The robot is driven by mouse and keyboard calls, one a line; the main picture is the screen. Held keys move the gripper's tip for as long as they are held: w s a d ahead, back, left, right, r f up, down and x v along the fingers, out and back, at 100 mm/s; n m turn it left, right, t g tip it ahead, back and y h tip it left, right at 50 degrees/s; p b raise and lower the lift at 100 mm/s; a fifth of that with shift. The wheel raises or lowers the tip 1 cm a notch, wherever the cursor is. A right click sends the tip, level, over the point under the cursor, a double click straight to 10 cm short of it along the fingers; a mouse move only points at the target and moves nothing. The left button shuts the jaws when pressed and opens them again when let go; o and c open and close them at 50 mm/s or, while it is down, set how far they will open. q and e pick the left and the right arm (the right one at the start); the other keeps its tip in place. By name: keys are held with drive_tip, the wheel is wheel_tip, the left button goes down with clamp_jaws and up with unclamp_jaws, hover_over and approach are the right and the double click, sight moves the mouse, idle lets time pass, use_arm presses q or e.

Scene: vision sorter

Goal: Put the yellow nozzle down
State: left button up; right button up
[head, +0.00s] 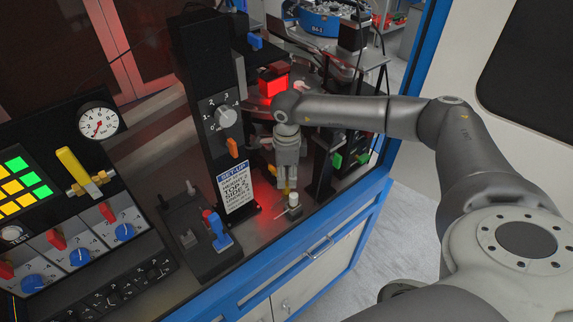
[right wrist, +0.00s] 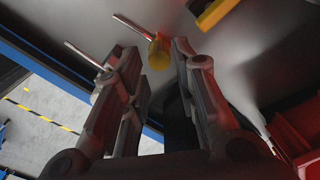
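My right gripper (head: 287,188) points straight down over the front part of the machine deck in the head view. A thin metal rod (right wrist: 131,26) shows beside the nozzle. Under the fingertips in the head view is a small holder (head: 293,212) with a pale round piece (head: 293,199). My left gripper is not in view.
A black post (head: 210,80) with a dial and a set-up sign (head: 236,197) stands left of the gripper. Black uprights stand close on the right. The blue frame (head: 330,235) edges the deck in front.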

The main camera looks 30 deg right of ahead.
wheel_tip(320, 180, up, 6)
drive_tip(key=shift+b, duration=1.1)
drive_tip(key=shift+r, duration=0.55)
drive_tip(key=shift+s+f, duration=0.1)
